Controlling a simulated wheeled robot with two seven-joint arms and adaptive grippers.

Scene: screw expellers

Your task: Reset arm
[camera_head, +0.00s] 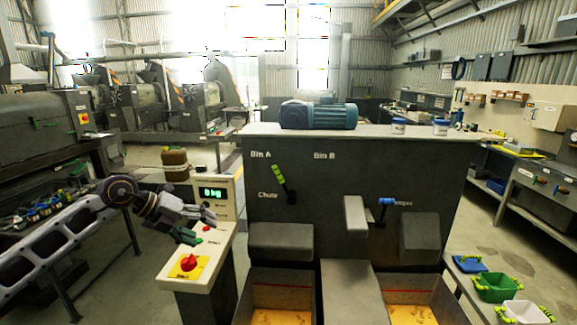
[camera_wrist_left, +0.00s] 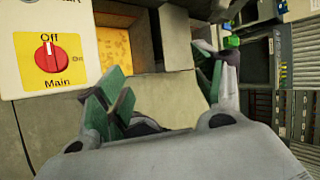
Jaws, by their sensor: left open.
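My left arm reaches in from the left in the head view. Its gripper (camera_head: 199,228) is open and empty above the slanted control panel (camera_head: 218,257). In the left wrist view the green-padded fingers of the gripper (camera_wrist_left: 160,88) stand wide apart with nothing between them. The panel carries a red rotary knob (camera_head: 188,263) on a yellow plate, nearer the front than the gripper. The knob also shows in the left wrist view (camera_wrist_left: 49,54), on a plate marked Off and Main. My right gripper is not in view.
A grey machine (camera_head: 340,185) marked Bin A and Bin B stands right of the panel, with a green-handled lever (camera_head: 284,184) and a blue handle (camera_head: 386,203). A blue motor (camera_head: 318,114) sits on top. Coloured bins (camera_head: 497,288) stand at the lower right.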

